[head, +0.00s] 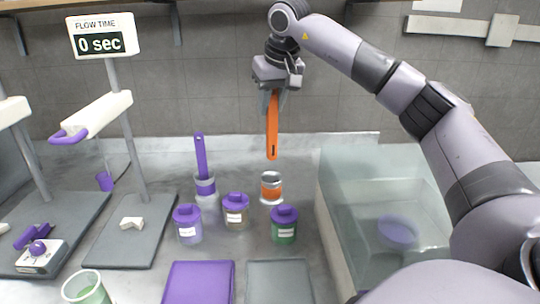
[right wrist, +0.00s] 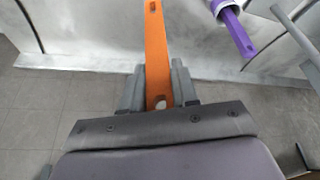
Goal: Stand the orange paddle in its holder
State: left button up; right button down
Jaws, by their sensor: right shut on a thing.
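The orange paddle (head: 272,128) hangs upright from my right gripper (head: 273,92), which is shut on its upper end. Its lower end is above and apart from the orange-banded holder (head: 271,193), a silver-rimmed cup on the counter, roughly in line with it in the head view. In the right wrist view the paddle (right wrist: 156,55) runs out from between the fingers (right wrist: 158,88); the holder cannot be made out there. My left gripper is not in view.
A purple paddle (head: 201,155) stands in a purple-banded holder (head: 206,188) to the left. Purple-lidded jars (head: 187,228), (head: 236,215) and a green one (head: 284,232) stand close by. A glass-walled tank (head: 340,215) is at the right, scales and stands at the left.

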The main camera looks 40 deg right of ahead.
aim_at(273, 137)
notch_tip(273, 137, down, 11)
jog(key=shift+f, duration=0.3)
jog(key=c, duration=0.8)
grip_release()
jog(key=shift+c, duration=0.2)
jog(key=shift+s+r, duration=0.1)
jog(key=shift+r, duration=0.45)
jog(key=v, duration=1.1)
jog(key=shift+a, duration=0.15)
